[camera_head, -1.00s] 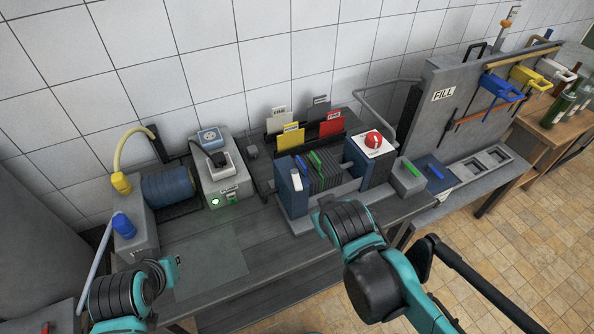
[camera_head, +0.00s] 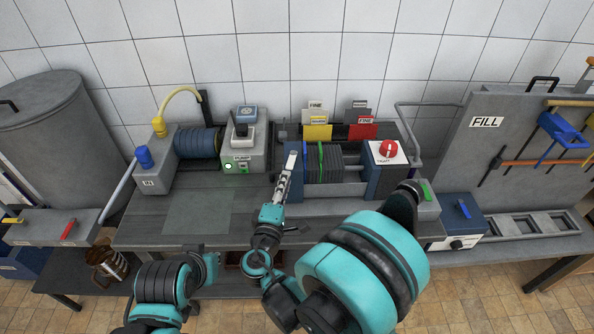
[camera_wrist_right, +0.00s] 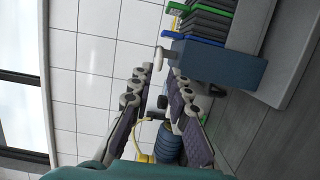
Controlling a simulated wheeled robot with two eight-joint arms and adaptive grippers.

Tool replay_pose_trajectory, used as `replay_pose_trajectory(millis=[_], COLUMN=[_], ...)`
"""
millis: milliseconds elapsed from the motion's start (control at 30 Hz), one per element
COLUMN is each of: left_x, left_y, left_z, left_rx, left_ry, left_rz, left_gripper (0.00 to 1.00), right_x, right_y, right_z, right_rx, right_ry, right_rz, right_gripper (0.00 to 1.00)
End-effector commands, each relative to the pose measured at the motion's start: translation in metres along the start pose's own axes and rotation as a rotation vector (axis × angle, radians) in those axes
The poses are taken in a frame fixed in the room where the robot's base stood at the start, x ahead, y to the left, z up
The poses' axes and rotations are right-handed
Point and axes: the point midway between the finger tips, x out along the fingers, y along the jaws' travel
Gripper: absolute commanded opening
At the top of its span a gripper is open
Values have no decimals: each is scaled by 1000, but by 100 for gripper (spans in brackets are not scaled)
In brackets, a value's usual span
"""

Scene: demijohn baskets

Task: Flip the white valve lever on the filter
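The filter's plate stack (camera_head: 325,163) sits on the bench between blue end blocks. The white valve lever (camera_head: 292,160) stands at its left blue block. In the right wrist view the lever shows as a small white piece (camera_wrist_right: 160,54) beside the blue block (camera_wrist_right: 222,68). My right gripper (camera_head: 287,172) reaches up from the front to the lever, seen nearly edge-on. In the right wrist view the right gripper (camera_wrist_right: 160,72) is open, with the lever just beyond and between its fingertips. Contact cannot be told.
A pump box (camera_head: 243,152) with a green light stands left of the filter. A red knob (camera_head: 389,149) sits on the right block. Coloured cards (camera_head: 318,132) stand behind. A FILL panel (camera_head: 500,140) rises at right. The bench front left (camera_head: 190,212) is clear.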

Motion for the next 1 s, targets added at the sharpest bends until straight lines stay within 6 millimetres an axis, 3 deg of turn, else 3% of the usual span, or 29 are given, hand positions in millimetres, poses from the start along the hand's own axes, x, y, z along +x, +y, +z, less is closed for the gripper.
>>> replay_pose_trajectory(millis=[133, 500, 900, 967, 1000], left_x=[2, 12, 12, 12, 12], left_y=[0, 0, 0, 0, 0], left_z=[2, 8, 9, 9, 9], left_rx=[0, 0, 0, 0, 0], left_ry=[0, 0, 0, 0, 0], left_rz=[0, 0, 0, 0, 0], left_gripper=[0, 0, 0, 0, 0], right_x=[10, 67, 77, 77, 77], right_y=[-1, -1, 1, 1, 1], right_z=[-2, -1, -2, -2, -2], right_rx=[-8, -7, -6, -6, -6], right_ry=[3, 1, 3, 3, 3], right_rz=[11, 9, 9, 8, 8], right_gripper=[17, 17, 17, 1, 0])
